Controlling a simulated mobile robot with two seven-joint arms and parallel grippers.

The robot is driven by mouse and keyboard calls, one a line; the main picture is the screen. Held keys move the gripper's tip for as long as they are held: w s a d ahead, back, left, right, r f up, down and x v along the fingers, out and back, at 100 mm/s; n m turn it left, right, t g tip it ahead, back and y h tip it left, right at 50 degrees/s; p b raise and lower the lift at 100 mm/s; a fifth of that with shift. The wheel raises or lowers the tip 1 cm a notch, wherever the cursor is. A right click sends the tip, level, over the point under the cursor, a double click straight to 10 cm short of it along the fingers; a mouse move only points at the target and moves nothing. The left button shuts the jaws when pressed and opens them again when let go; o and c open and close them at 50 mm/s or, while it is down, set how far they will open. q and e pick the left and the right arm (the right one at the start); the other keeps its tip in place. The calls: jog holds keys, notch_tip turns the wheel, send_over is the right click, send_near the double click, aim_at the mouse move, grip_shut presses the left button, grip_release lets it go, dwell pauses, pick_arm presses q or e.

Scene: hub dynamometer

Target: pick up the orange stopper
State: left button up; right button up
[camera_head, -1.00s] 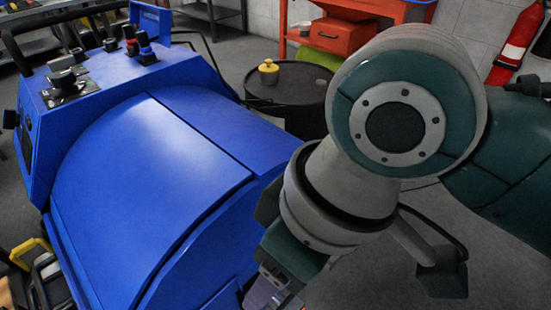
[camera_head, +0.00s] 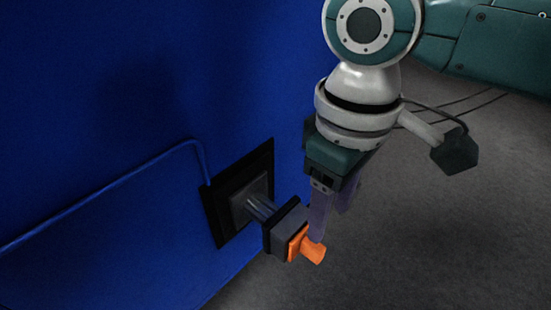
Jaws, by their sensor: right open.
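The orange stopper (camera_head: 315,251) sits at the end of a dark square-flanged fitting (camera_head: 285,229) that sticks out from the side of a blue machine (camera_head: 90,120). The stopper's rounded end points right and slightly down. My right gripper (camera_head: 331,225) points down at the stopper, with its purple-grey fingers open. The near finger overlaps the upper part of the stopper in the picture. The other finger shows behind it, up and to the right. I cannot tell whether a finger touches the stopper. My left gripper is not in view.
A black square plate (camera_head: 226,233) on the blue wall carries the fitting on a short metal shaft (camera_head: 259,207). A blue pipe (camera_head: 110,187) runs along the wall. The grey floor (camera_head: 430,250) is clear at the right, with dark cables at the upper right.

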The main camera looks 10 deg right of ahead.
aim_at(323, 250)
notch_tip(323, 250, down, 5)
jog(key=b, duration=0.3)
jog(key=shift+r, duration=0.1)
jog(key=f+b, duration=0.1)
jog(key=b, duration=0.1)
jog(key=f+b, duration=0.1)
jog(key=f, duration=0.1)
jog(key=f+b, duration=0.2)
jog(key=shift+s+f+b, duration=0.15)
jog(key=shift+s+b, duration=0.1)
jog(key=shift+b, duration=0.1)
grip_shut()
